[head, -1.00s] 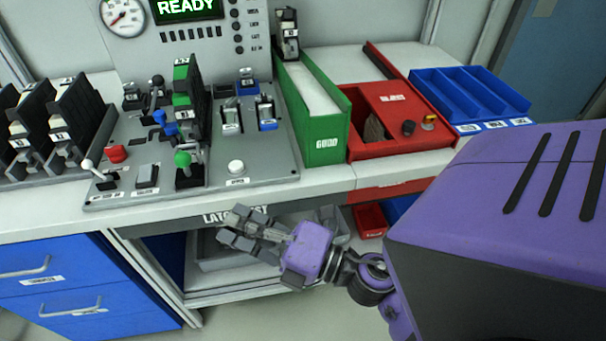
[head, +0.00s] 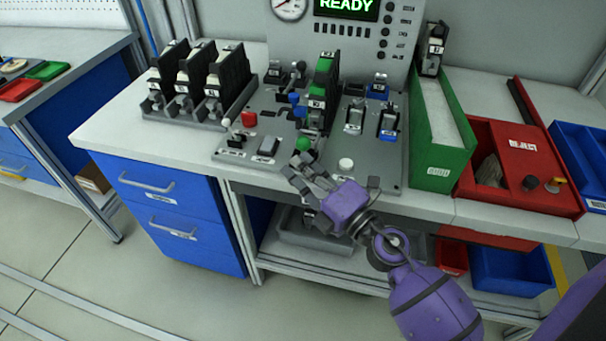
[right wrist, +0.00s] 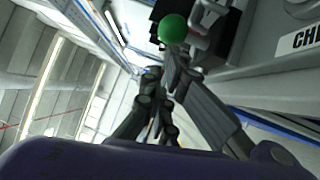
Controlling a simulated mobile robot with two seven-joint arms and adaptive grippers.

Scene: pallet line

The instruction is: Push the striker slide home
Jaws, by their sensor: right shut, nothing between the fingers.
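The grey latch test panel (head: 385,170) stands on the bench. A black latch unit with a green stripe (head: 323,92) stands upright in its middle. A green ball knob (head: 303,143) sits in front of that unit; I cannot tell for sure whether it belongs to the striker slide. My right gripper (head: 300,170) is shut and empty, just in front of and below the green knob. In the right wrist view the green knob (right wrist: 172,28) shows just beyond the fingertips (right wrist: 168,66); contact cannot be told. My left gripper is not in view.
Left of the knob are a red button (head: 249,118) and a white-tipped lever (head: 227,123). A white button (head: 346,164) lies to the right. Black units in a rack (head: 205,85), a green bin (head: 445,165) and a red bin (head: 520,190) flank the panel. The display reads READY.

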